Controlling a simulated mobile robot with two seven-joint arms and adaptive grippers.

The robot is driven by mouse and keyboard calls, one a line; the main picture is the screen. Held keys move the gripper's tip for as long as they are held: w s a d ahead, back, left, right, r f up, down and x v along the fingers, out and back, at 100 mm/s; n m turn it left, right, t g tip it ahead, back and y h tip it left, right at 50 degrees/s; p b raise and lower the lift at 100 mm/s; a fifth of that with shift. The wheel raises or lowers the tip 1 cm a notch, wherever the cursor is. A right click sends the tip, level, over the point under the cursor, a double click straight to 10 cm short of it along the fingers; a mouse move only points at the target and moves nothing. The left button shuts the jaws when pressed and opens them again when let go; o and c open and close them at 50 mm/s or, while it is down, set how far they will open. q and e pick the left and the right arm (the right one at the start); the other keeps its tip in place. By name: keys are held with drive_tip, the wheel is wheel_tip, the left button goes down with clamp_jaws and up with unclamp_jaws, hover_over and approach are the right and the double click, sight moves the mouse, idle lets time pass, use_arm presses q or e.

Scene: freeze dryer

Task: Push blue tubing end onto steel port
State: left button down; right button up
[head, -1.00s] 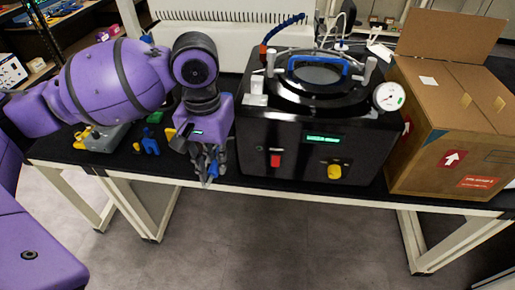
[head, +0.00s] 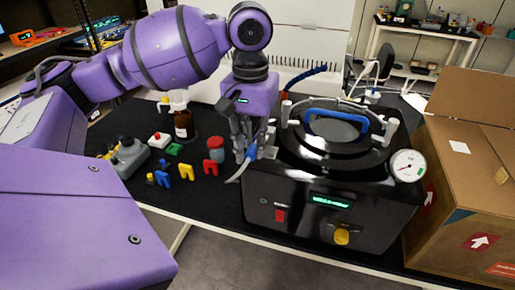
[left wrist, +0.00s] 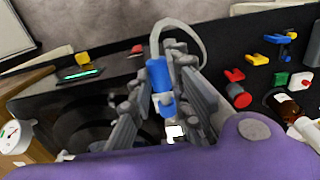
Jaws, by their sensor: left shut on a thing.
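My left gripper (head: 247,150) is at the left side of the black freeze dryer (head: 310,210). Its fingers are shut on a blue tubing end (left wrist: 158,78), which also shows small in the head view (head: 251,152). Pale grey tubing (left wrist: 187,35) curves away from the blue piece. In the left wrist view a small bright metallic block (left wrist: 175,132), possibly the steel port, lies just below the blue end between the fingers. I cannot tell whether they touch. In the head view the gripper covers that spot. My right gripper is out of view.
A cardboard box (head: 467,225) stands right of the dryer. Left on the black table are a grey device (head: 130,158), a brown bottle (head: 183,124), a red-and-grey jar (head: 216,150) and several small coloured parts. A separate blue hose (head: 308,76) rises behind the dryer.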

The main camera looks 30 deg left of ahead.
use_arm(q)
drive_tip(key=shift+s+f, duration=0.2)
drive_tip(key=shift+f, duration=0.7)
drive_tip(key=shift+w+f, duration=0.1)
drive_tip(key=shift+f, duration=0.25)
drive_tip(key=shift+w+f+b, duration=0.15)
drive_tip(key=shift+f+b, duration=0.3)
drive_tip(key=shift+f, duration=0.15)
drive_tip(key=shift+w+a+f, duration=0.15)
drive_tip(key=shift+w+f, duration=0.1)
drive_tip(key=shift+w, duration=0.35)
drive_tip(key=shift+w+a+f, duration=0.1)
drive_tip(key=shift+w+f, duration=0.1)
drive_tip(key=shift+w, duration=0.4)
drive_tip(key=shift+w+a, duration=0.1)
drive_tip(key=shift+w, duration=0.25)
drive_tip(key=shift+w+f, duration=0.1)
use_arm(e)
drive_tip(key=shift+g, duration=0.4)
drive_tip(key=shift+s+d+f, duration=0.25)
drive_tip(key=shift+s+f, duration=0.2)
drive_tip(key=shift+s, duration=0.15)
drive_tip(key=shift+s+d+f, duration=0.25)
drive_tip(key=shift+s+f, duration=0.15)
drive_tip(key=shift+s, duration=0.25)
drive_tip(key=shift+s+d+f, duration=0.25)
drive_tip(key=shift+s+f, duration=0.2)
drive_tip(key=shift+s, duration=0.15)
